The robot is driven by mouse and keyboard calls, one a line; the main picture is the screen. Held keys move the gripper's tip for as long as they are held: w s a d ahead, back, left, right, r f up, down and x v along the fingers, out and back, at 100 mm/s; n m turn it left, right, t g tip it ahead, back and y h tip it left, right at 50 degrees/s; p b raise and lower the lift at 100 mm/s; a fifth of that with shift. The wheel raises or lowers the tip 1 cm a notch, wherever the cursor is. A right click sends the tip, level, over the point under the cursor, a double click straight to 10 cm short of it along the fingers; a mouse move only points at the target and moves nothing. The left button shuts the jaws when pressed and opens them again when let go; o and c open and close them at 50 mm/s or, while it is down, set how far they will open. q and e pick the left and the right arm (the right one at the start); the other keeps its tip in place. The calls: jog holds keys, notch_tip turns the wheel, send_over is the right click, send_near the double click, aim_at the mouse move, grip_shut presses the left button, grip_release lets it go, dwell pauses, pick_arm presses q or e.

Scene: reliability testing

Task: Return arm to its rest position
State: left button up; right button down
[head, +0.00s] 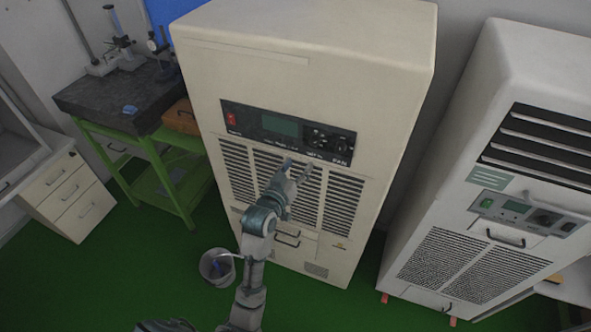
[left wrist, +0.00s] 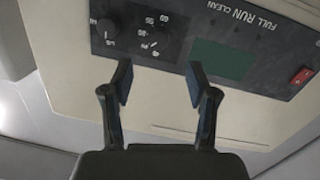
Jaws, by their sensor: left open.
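My left arm (head: 252,270) reaches up from the bottom of the head view. Its left gripper (head: 296,168) is in front of the vents of a tall cream cabinet (head: 300,65), just below the black control panel (head: 265,125). In the left wrist view the two fingers of the left gripper (left wrist: 160,85) stand apart with nothing between them. The panel (left wrist: 180,50) appears upside down there, with a knob (left wrist: 106,32), a dark green display (left wrist: 215,60) and a red switch (left wrist: 302,75). I cannot tell whether the fingertips touch the cabinet. My right gripper is not in view.
A second cream cabinet (head: 540,70) stands at the right. A green-framed bench (head: 165,185) with a dark top is at the left, by a drawer unit (head: 70,200).

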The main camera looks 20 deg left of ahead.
pick_arm(q)
jog(key=shift+s, duration=0.75)
notch_tip(320, 180, down, 38)
jog(key=d+r+m+g+b, duration=0.1)
jog(key=d+g+b, duration=0.1)
jog(key=g+b, duration=0.3)
jog(key=s+f+g, duration=0.2)
jog(key=s+f, duration=0.3)
jog(key=f, duration=0.3)
jog(key=s+f+g+b, duration=0.1)
jog(key=s+f, duration=0.3)
jog(key=f, duration=0.4)
jog(key=s+f+g, duration=0.2)
jog(key=s+f, duration=0.3)
jog(key=f, duration=0.4)
jog(key=s+a+f+g+b, duration=0.1)
jog(key=s+f, duration=0.5)
jog(key=s, duration=0.6)
jog(key=s+a+f+m+g+y+b, duration=0.1)
jog(key=s+a+f+g, duration=0.2)
jog(key=s+f, duration=0.4)
jog(key=s+a+f+m+g+b, duration=0.1)
jog(key=s+f, duration=0.6)
jog(key=s, duration=1.1)
jog(key=shift+a+f+g+y, duration=0.2)
jog(key=shift+a+g+y, duration=0.25)
jog(key=shift+a, duration=0.2)
